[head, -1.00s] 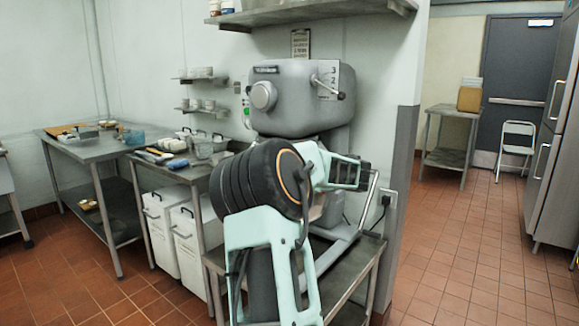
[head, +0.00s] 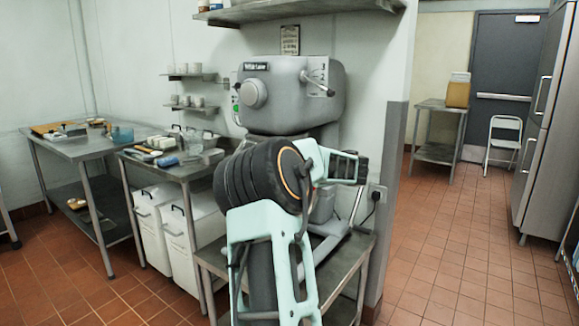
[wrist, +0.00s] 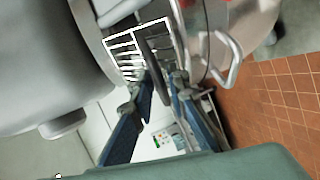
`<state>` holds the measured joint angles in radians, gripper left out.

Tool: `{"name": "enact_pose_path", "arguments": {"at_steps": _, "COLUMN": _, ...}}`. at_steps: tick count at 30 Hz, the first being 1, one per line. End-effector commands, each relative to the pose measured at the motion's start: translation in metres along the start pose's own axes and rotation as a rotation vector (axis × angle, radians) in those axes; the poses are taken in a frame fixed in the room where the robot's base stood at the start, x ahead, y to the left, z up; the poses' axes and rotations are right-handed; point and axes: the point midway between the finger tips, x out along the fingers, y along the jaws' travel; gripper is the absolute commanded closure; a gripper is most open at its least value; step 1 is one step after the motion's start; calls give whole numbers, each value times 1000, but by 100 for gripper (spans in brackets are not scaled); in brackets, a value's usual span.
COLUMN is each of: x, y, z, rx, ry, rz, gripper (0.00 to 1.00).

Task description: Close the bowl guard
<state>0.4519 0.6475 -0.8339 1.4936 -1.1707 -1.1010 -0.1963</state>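The grey mixer (head: 290,95) stands against the wall behind my arm. Its rounded head fills the left of the wrist view (wrist: 45,60). A metal bowl with a loop handle (wrist: 230,60) lies at the upper right of the wrist view. A dark grid with a bright pale outline (wrist: 122,45) shows between head and bowl; I cannot tell whether it is the bowl guard. My gripper (wrist: 162,85) has its fingertips close to this grid. Whether they touch or hold anything is unclear. In the head view my arm hides the bowl area and the fingertips.
A steel table (head: 285,262) is under the mixer, with a second worktable (head: 85,150) further left. White bins (head: 157,232) stand below the counter. A wall corner (head: 393,190) rises just right of the mixer. The tiled floor (head: 455,230) on the right is open.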

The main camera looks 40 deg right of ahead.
Motion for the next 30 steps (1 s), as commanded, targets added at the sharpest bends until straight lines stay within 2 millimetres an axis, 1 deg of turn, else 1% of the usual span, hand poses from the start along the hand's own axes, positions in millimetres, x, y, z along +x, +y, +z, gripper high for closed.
{"name": "enact_pose_path", "arguments": {"at_steps": 5, "x": -3, "y": 0, "z": 0, "rx": 1, "ry": 1, "rz": 0, "gripper": 85}}
{"name": "enact_pose_path", "arguments": {"at_steps": 8, "x": -12, "y": 0, "z": 0, "rx": 2, "ry": 0, "rz": 1, "gripper": 85}}
{"name": "enact_pose_path", "arguments": {"at_steps": 11, "x": -29, "y": 1, "z": 0, "rx": 3, "ry": -1, "rz": 2, "gripper": 85}}
{"name": "enact_pose_path", "arguments": {"at_steps": 15, "x": -59, "y": 1, "z": 1, "rx": 4, "ry": -2, "rz": 3, "gripper": 85}}
{"name": "enact_pose_path", "arguments": {"at_steps": 21, "x": -96, "y": 1, "z": 0, "rx": 2, "ry": -1, "rz": 3, "gripper": 85}}
{"name": "enact_pose_path", "arguments": {"at_steps": 25, "x": -112, "y": 1, "z": 1, "rx": 1, "ry": -1, "rz": 2, "gripper": 85}}
{"name": "enact_pose_path", "arguments": {"at_steps": 30, "x": -120, "y": 0, "z": 0, "rx": 0, "ry": 0, "rz": 0, "gripper": 85}}
